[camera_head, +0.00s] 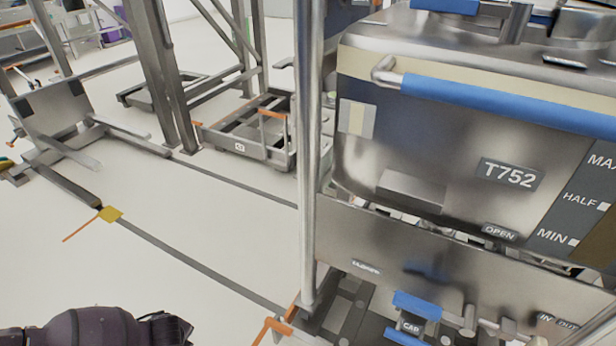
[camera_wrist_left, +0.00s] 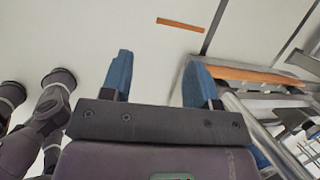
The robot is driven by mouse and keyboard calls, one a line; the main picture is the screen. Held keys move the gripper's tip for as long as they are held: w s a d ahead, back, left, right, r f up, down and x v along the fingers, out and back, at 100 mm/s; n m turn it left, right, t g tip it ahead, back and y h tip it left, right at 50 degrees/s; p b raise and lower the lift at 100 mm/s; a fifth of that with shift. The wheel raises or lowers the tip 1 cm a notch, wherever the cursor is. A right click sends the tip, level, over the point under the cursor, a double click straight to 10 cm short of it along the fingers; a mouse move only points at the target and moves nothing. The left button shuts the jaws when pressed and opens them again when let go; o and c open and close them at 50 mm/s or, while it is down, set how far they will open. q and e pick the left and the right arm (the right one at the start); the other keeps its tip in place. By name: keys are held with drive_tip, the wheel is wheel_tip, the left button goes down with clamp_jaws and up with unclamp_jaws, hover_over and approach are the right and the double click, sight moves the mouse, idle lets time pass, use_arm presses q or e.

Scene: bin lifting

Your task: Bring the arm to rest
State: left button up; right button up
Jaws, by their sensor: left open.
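My left arm comes in at the bottom left of the head view, and its dark gripper end (camera_head: 168,329) is partly cut off by the lower edge. In the left wrist view my left gripper (camera_wrist_left: 158,78) is open, with its two blue fingers wide apart and nothing between them but pale floor. The gripper is to the left of the steel machine. My right gripper is in neither view.
A steel bin (camera_head: 430,150) labelled T752, with a blue handle bar (camera_head: 500,103), fills the right side behind an upright metal post (camera_head: 308,180). Trolleys (camera_head: 250,135) and steel frames stand behind. The floor (camera_head: 150,270) at left is mostly clear.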

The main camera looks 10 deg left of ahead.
use_arm(q)
drive_tip(key=s+d+r+n+t+h, duration=0.25)
drive_tip(key=s+n, duration=0.25)
drive_tip(key=s, duration=0.7)
drive_tip(key=s+a+r+n+t, duration=0.1)
drive_tip(key=s+a+r+n, duration=0.15)
drive_tip(key=r, duration=0.25)
drive_tip(key=s+a+r+n+t+h, duration=0.1)
drive_tip(key=s+r, duration=0.2)
drive_tip(key=r, duration=0.2)
drive_tip(key=s+a+r+n+t, duration=0.1)
drive_tip(key=s+a+r+n, duration=0.15)
drive_tip(key=r, duration=0.25)
drive_tip(key=d+f+n+t, duration=0.1)
drive_tip(key=d+f+n, duration=0.2)
drive_tip(key=d+n, duration=0.85)
wheel_tip(320, 180, up, 10)
drive_tip(key=d+m+t+p, duration=0.1)
drive_tip(key=d+m+p, duration=0.1)
drive_tip(key=p, duration=0.8)
drive_tip(key=shift+w+f+t+y+p, duration=0.25)
drive_tip(key=shift+t+y+p, duration=0.1)
drive_tip(key=shift+y, duration=0.1)
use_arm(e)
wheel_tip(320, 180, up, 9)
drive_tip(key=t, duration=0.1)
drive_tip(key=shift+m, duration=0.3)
